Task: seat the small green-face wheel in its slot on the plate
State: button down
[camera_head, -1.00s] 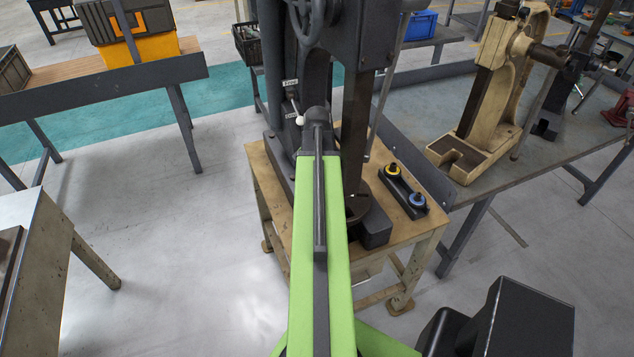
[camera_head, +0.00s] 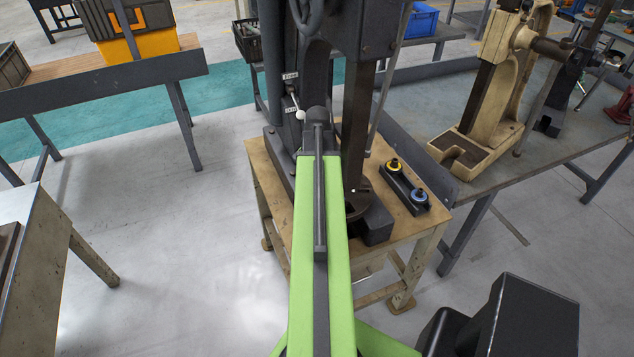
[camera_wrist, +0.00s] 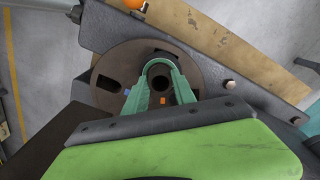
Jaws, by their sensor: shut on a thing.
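My gripper shows in the wrist view (camera_wrist: 160,80) with its teal fingers closed in on a small ring-shaped part, which I take to be the green-face wheel (camera_wrist: 160,66). Its colour is hard to tell from the fingers. They are over the round brown plate (camera_wrist: 108,70), which has a notch at its left. Whether the wheel touches the plate cannot be told. Small blue and orange marks show beside the fingers. In the head view my green arm hides the gripper and the wheel; part of the plate (camera_head: 358,203) shows at the press base.
The press ram (camera_head: 357,120) stands close to the right of my arm. A black holder (camera_head: 407,190) with a yellow-face wheel (camera_head: 393,164) and a blue-face wheel (camera_head: 418,197) lies on the press table (camera_head: 412,232). An orange ball (camera_wrist: 133,4) shows at the wrist view's top.

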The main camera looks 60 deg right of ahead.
jog(key=shift+f+b, duration=0.5)
jog(key=shift+f, duration=0.05)
jog(key=c, duration=0.9)
grip_release()
jog(key=shift+c, duration=0.2)
jog(key=shift+r, duration=0.1)
notch_tip(320, 180, up, 12)
jog(key=p, duration=1.2)
